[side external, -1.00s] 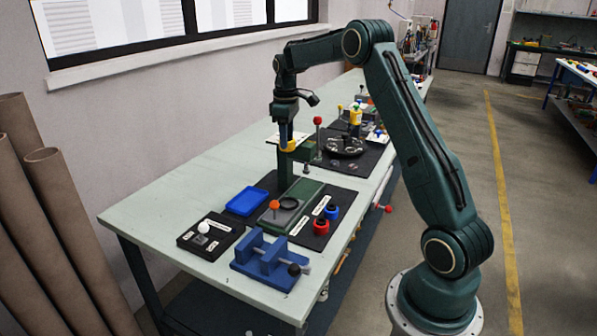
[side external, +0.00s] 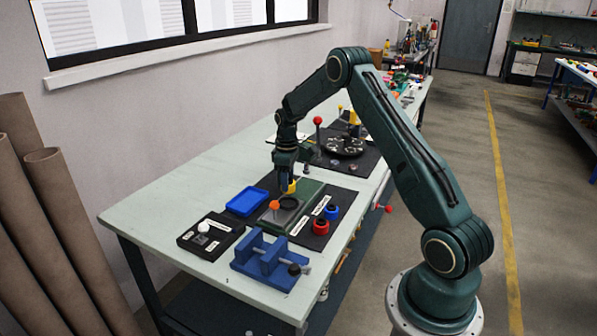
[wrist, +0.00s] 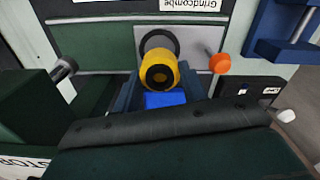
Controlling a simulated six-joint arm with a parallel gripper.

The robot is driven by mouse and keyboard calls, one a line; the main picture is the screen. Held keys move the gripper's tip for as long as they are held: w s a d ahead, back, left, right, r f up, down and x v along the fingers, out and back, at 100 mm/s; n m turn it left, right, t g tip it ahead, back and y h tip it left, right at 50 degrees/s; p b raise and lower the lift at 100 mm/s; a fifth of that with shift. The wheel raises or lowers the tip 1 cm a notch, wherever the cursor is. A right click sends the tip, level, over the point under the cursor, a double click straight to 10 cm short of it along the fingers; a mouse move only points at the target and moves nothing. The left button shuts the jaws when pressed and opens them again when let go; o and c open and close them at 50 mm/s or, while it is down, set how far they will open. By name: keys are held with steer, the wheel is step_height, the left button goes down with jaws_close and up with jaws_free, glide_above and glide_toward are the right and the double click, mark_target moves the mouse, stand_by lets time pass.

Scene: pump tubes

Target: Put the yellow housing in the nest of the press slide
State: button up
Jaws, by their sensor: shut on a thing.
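The yellow housing (side external: 291,187) is held in my gripper (side external: 287,182), low over the press slide. The wrist view also shows the housing (wrist: 160,72), a short yellow cylinder with a dark round opening, between my gripper's blue fingers (wrist: 158,88). The nest is a black ring (side external: 289,203) on the grey slide plate within the green press base (side external: 300,192). In the wrist view the nest ring (wrist: 158,40) shows partly behind the housing. An orange knob (side external: 274,205) stands on the slide's near end. I cannot tell whether housing and nest touch.
A blue tray (side external: 246,201) is left of the press and a blue vise (side external: 268,262) in front. Red (side external: 320,227) and blue (side external: 331,212) rings sit at the right. A red-knobbed lever (side external: 318,121) and a dark round dial plate (side external: 345,146) are behind.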

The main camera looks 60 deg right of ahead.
mark_target(288, 204)
steer(key=shift+f, duration=2.65)
steer(key=shift+f, duration=0.15)
steer(key=o, duration=1)
step_height(288, 204, up, 12)
steer(key=shift+r, duration=0.1)
